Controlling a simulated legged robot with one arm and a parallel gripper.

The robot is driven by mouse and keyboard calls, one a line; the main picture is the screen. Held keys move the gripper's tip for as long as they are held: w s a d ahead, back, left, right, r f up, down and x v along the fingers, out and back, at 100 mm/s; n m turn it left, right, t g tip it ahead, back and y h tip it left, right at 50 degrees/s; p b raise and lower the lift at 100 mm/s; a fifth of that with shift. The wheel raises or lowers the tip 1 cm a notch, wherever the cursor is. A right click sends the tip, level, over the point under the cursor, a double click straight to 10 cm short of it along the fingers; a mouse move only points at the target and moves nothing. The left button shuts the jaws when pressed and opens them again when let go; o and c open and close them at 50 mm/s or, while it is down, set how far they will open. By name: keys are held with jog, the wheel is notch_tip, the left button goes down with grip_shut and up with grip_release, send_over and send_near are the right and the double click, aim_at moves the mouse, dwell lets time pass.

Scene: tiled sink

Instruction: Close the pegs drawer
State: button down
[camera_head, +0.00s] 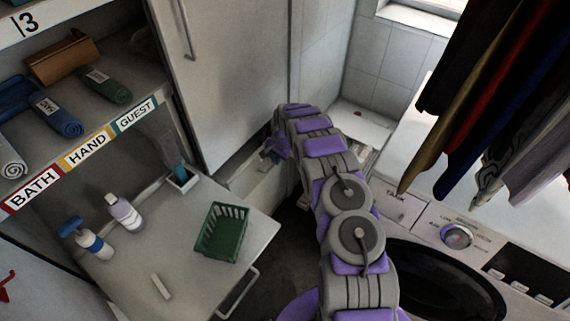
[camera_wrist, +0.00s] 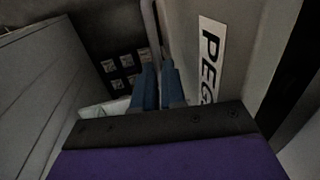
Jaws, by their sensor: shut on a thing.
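The pegs drawer front (camera_wrist: 235,60) stands at the right of the wrist view, with a white label (camera_wrist: 208,65) reading "PEG" and a further letter cut off by my wrist. A thin grey bar handle (camera_wrist: 151,28) runs up from between my blue fingers. My gripper (camera_wrist: 159,70) is shut on this handle, though the exact contact is partly hidden. In the head view my gripper (camera_head: 272,150) is low beside the tall cabinet, at the far end of my arm. I cannot make out the drawer's label there, and how far it stands open is unclear.
A counter (camera_head: 150,245) with a green basket (camera_head: 222,232) and bottles (camera_head: 125,213) lies left of my arm. A tall cabinet door (camera_head: 225,70) stands behind. A washing machine (camera_head: 450,265) and hanging clothes (camera_head: 500,90) crowd the right. Dark floor shows between.

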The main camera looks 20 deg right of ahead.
aim_at(269, 156)
jog(key=shift+w+a, duration=1.15)
jog(key=shift+w, duration=0.2)
jog(key=c, duration=1.2)
grip_release()
notch_tip(269, 156, up, 17)
jog(key=s+d+p, duration=0.2)
jog(key=p, duration=0.1)
jog(key=shift+s, duration=0.2)
